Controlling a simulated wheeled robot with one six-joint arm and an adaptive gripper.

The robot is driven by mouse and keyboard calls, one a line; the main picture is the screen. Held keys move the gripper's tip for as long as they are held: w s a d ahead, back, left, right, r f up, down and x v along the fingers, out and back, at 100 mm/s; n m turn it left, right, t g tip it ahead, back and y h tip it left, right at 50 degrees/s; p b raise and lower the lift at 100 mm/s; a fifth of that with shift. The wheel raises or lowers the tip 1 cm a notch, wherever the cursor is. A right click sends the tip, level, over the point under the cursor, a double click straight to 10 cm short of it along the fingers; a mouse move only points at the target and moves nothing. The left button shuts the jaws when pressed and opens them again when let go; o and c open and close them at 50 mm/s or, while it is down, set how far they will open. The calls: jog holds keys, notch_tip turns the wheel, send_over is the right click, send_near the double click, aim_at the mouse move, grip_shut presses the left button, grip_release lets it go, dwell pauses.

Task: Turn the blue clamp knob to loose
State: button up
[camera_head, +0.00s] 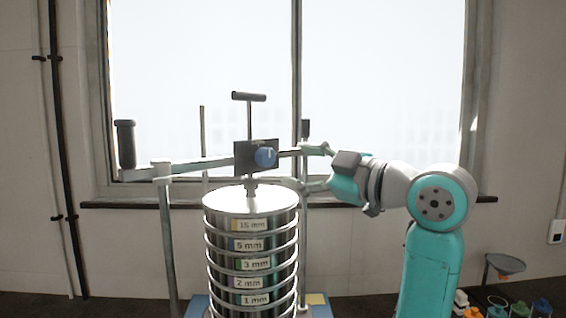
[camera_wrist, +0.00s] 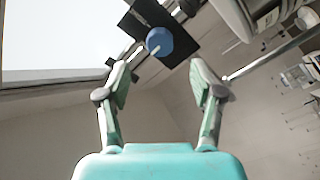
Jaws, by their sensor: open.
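My gripper (camera_head: 318,166) is open and to the right of the knob in the head view. In the wrist view my gripper's fingers (camera_wrist: 160,75) are spread apart, with the knob beyond the gap between their tips. The fingers do not appear to touch it.
The crossbar (camera_head: 205,165) runs left to a dark upright handle (camera_head: 126,145). A black T-handle (camera_head: 249,97) rises above the block. Upright posts flank the labelled sieves. A funnel (camera_head: 505,266) and small coloured containers (camera_head: 519,309) stand at lower right.

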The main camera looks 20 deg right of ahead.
jog(key=shift+v, duration=1.95)
